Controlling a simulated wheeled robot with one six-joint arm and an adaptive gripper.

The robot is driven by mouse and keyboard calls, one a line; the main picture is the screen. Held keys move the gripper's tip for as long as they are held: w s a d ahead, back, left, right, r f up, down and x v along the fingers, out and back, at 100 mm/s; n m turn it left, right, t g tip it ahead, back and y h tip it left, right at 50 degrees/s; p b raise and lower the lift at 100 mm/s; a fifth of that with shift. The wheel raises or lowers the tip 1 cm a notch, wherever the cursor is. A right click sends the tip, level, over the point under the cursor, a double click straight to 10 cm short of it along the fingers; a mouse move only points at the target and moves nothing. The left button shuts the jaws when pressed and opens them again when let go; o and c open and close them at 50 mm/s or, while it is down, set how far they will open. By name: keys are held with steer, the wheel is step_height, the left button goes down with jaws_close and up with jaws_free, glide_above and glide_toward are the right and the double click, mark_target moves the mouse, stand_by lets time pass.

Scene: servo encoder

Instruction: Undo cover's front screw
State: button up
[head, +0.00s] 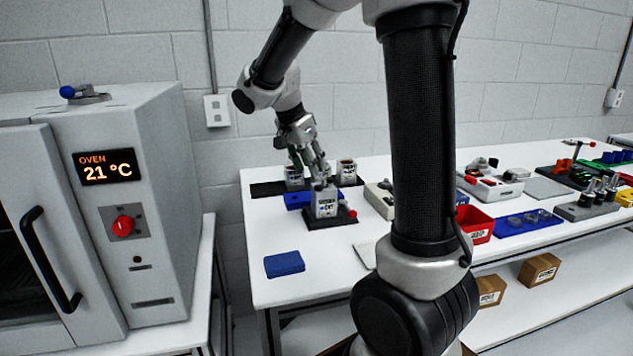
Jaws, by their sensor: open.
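A white boxy unit with dark lettering (326,205) stands upright on a black base (318,223) on the white workbench. A small red part (352,214) sits at the right of that base. My gripper (318,180) points down at the top of this unit, with its fingers open. I cannot tell whether the fingers touch it. The unit's top is partly hidden by the fingers. The cover and its front screw are too small to make out.
More white units (347,172) stand behind on a dark mat. A blue block (284,264) lies at the bench's front left. A red bin (476,224) and blue tray (527,222) are to the right. An oven (125,200) stands at the left. Bare bench surrounds the blue block.

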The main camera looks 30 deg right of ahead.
mark_target(318, 186)
steer(key=x, duration=0.6)
steer(key=shift+f, duration=0.15)
jaws_close()
